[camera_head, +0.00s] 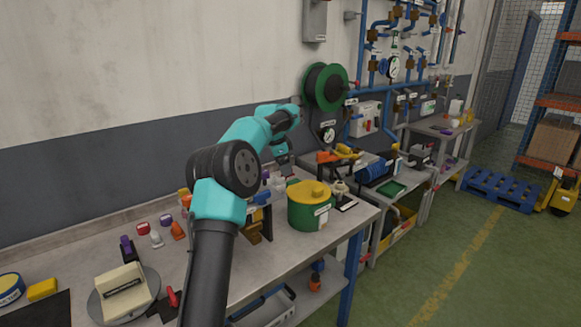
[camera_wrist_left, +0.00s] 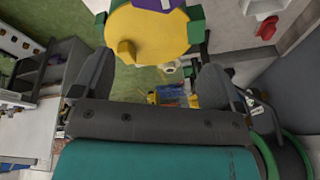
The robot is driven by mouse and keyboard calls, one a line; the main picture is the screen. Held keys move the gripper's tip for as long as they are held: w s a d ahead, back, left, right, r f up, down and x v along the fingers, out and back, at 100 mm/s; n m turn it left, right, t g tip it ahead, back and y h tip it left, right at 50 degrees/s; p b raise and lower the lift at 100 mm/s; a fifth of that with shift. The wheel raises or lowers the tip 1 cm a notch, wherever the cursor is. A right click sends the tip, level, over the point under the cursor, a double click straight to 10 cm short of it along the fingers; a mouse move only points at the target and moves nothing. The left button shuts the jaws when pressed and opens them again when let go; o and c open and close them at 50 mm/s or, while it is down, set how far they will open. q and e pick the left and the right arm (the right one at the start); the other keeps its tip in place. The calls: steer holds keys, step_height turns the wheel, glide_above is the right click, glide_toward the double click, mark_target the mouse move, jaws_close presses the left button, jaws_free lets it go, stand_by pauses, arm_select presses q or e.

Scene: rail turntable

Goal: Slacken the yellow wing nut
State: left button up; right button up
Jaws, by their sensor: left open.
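A green round pot (camera_head: 308,213) with a yellow top (camera_head: 309,190) stands near the front edge of the bench. A raised yellow piece sits on that top; I cannot tell whether it is the wing nut. My left gripper (camera_head: 284,162) is behind and left of the pot, partly hidden by my arm. In the left wrist view its two dark fingers (camera_wrist_left: 155,78) are wide apart with nothing held. Beyond them is a yellow disc (camera_wrist_left: 150,35) with a small yellow tab, green parts at its sides and a purple piece above. My right gripper is not in view.
Small bottles (camera_head: 160,232) stand on the bench at left. A grey round plate (camera_head: 150,277) carries a cream block (camera_head: 122,292) at lower left. A green hose reel (camera_head: 325,88) and blue pipes (camera_head: 362,45) are on the wall behind.

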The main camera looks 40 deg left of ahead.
arm_select(q)
steer(key=shift+w+d+f, duration=0.3)
steer(key=shift+w+d, duration=0.05)
steer(key=shift+d, duration=0.15)
steer(key=shift+w+d+f, duration=0.25)
steer(key=shift+w+d, duration=0.1)
steer(key=shift+d, duration=0.15)
